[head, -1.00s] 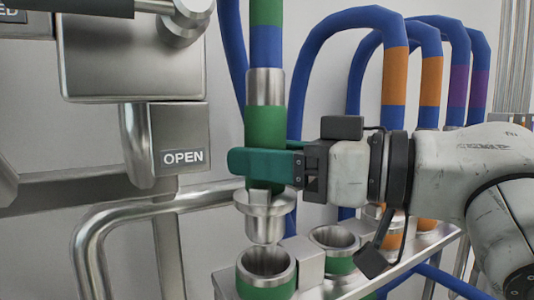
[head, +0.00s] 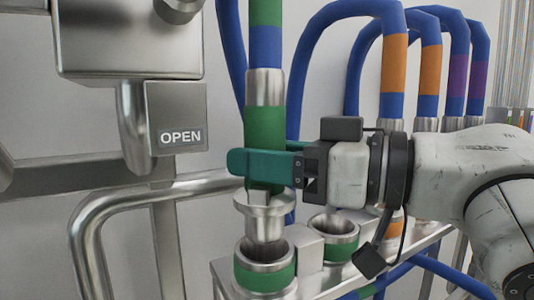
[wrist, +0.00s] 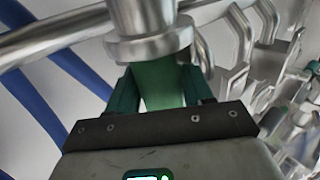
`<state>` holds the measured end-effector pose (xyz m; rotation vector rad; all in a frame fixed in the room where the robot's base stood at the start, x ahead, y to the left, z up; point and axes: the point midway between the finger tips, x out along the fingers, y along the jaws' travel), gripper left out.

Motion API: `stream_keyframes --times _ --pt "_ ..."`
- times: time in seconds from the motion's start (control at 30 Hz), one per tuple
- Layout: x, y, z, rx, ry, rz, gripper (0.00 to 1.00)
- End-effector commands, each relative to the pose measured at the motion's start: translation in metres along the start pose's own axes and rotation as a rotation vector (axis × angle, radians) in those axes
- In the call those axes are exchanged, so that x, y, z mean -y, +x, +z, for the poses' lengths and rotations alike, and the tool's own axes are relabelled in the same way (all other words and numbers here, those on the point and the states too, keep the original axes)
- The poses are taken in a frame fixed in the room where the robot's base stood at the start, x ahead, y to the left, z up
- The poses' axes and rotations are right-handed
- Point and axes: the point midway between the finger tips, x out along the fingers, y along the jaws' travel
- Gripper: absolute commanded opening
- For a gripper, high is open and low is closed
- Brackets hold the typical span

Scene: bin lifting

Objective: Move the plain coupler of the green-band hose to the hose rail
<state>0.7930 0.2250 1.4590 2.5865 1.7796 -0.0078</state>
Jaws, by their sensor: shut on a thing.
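My gripper (head: 262,163) is shut on the green band of a blue hose's coupler (head: 265,225), which hangs upright, its metal end pointing down. A small raised block shows on the coupler's flange. The coupler's lower tip overlaps the mouth of a green-banded metal socket (head: 265,275) on the hose rail (head: 350,272); whether it is inside or just above is hard to tell. In the wrist view, the green fingers (wrist: 160,90) flank the green band, and the metal coupler (wrist: 148,35) fills the top.
A second green-banded socket (head: 334,240) stands empty behind to the right. Blue hoses with orange bands (head: 394,62) and purple bands (head: 458,75) rise farther back. A bent metal pipe (head: 95,220) and a block marked OPEN (head: 177,120) stand close on the left.

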Motion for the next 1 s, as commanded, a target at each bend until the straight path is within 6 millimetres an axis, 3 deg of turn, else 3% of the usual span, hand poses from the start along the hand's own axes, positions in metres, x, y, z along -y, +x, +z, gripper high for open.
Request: stream_keyframes --times 0.63,1.0 --pt "0.000 0.000 0.011 -0.003 -0.002 0.000 0.09" --pt "0.000 0.000 0.027 -0.002 -0.001 0.000 0.09"
